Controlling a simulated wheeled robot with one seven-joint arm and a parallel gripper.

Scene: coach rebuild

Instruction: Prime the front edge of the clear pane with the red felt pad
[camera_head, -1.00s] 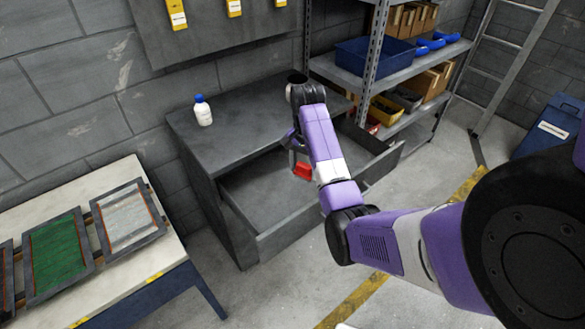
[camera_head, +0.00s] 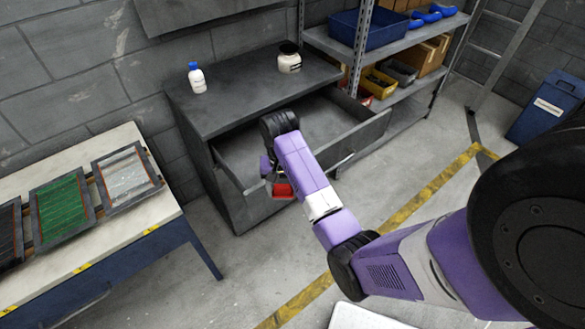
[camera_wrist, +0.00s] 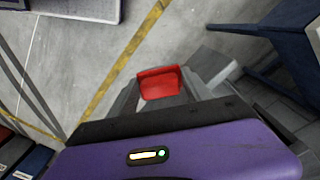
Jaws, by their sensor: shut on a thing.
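My gripper (camera_head: 277,184) is shut on the red felt pad (camera_head: 284,190), which hangs in front of the open drawer's face. In the wrist view the red pad (camera_wrist: 159,83) sits between the fingers, over the floor. The clear pane (camera_head: 126,178) lies in a dark frame at the right end of the pale worktable, left of my gripper and well apart from it. Its front edge is toward the lower side of the picture.
A green pane (camera_head: 62,206) and a dark pane (camera_head: 8,236) lie left of the clear one. The drawer (camera_head: 318,132) stands open under a grey cabinet top (camera_head: 235,95) bearing a blue-capped bottle (camera_head: 197,79) and a dark-lidded jar (camera_head: 289,60). Open floor separates cabinet and worktable.

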